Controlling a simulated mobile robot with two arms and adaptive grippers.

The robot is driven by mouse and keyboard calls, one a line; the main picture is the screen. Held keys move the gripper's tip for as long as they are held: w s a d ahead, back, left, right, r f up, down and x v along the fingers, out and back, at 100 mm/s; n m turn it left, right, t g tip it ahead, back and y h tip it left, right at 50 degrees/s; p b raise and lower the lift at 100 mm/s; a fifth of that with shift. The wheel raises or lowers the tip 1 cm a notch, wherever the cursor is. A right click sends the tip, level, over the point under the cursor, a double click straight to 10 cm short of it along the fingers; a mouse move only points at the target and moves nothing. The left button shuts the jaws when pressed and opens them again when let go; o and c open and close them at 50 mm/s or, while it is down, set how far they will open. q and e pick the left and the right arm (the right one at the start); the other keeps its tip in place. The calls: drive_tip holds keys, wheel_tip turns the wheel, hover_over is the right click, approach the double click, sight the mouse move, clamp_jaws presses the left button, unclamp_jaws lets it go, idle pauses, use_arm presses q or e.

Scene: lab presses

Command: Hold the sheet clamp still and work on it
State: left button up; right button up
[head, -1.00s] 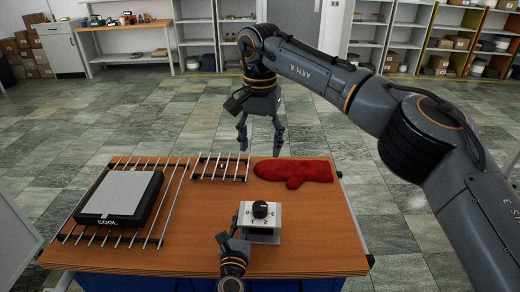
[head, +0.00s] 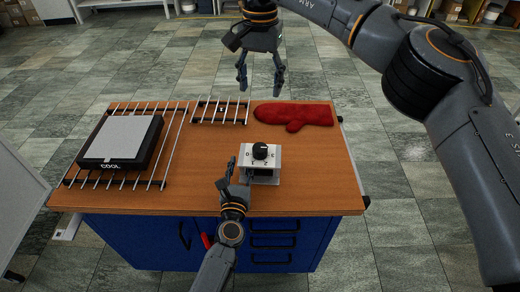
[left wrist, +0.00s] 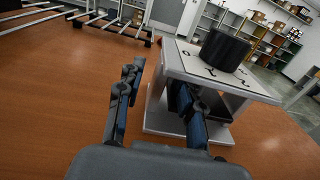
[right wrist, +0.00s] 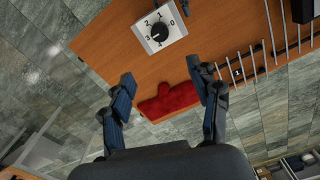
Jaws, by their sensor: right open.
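The sheet clamp (head: 260,158) is a pale block with a black knob (head: 260,151) and a numbered dial on top, standing upright on the wooden bench. It also shows in the left wrist view (left wrist: 215,75) and the right wrist view (right wrist: 160,30). My left gripper (head: 229,182) is low at the clamp's left side. In the left wrist view its fingers are apart, one outside the clamp's side wall and one in front of its opening; contact is not clear. My right gripper (head: 265,88) is open and empty, above and beyond the bench's far edge, pointing down.
A red oven mitt (head: 294,115) lies at the bench's back right. A small rack (head: 222,110) is at the back middle. A black device marked COOL (head: 120,142) sits on a larger rack (head: 170,150) at left. The bench's right front is clear.

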use_arm(q)
drive_tip(key=s, duration=1)
drive_tip(key=shift+s+a, duration=0.1)
drive_tip(key=shift+a, duration=0.3)
